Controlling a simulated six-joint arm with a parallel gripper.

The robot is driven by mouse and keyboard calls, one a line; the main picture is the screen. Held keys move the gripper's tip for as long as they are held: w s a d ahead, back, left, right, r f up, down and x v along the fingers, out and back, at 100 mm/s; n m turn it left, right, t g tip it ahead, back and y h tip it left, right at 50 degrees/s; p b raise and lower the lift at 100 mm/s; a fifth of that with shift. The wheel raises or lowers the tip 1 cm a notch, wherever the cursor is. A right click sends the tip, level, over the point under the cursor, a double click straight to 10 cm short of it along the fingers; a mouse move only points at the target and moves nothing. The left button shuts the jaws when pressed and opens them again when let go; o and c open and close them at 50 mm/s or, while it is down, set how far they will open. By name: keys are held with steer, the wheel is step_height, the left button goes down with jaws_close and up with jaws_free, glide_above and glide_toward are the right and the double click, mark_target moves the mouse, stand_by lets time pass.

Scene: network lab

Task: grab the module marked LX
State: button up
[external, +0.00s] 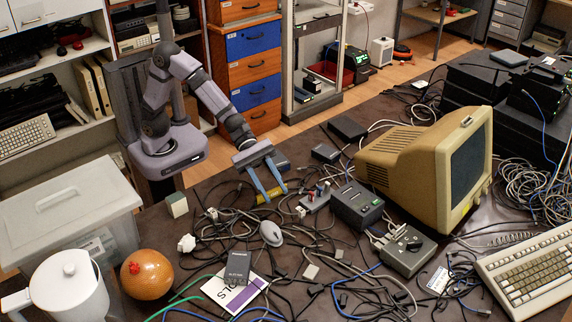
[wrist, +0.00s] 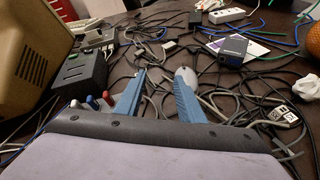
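My gripper (external: 274,194) hangs over the cable-strewn table with its two blue fingers apart; a small yellow thing shows near the fingertips in the external view. In the wrist view my gripper (wrist: 160,78) is open, with only cables and tabletop visible between the fingers. A grey holder (external: 314,200) with small red and blue pieces stands right of my gripper. In the wrist view, red, white and blue tips (wrist: 91,103) show left of the fingers, partly hidden by my gripper body. I cannot read an LX mark on any piece.
A dark box (external: 356,205) and a grey dial box (external: 407,250) stand right of the holder, before a beige monitor (external: 402,160). A mouse (external: 271,234) lies close in front. A dark labelled box (external: 238,266) rests on a white-and-purple sheet. Loose cables cover most of the table.

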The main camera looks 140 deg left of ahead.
mark_target(300, 211)
steer(key=w+a+f+n, duration=0.1)
steer(key=n, duration=0.1)
steer(key=a+f+n+y, duration=0.1)
steer(key=n, duration=0.1)
steer(key=w+a+n+y, duration=0.1)
steer(key=shift+w+a+f+n+b, duration=0.15)
steer(key=shift+w+f+n+b, duration=0.15)
steer(key=shift+f+n, duration=0.1)
steer(key=shift+p+x, duration=0.45)
steer(key=shift+x, duration=3.2)
steer(key=shift+a, duration=0.1)
steer(key=shift+c, duration=0.3)
jaws_close()
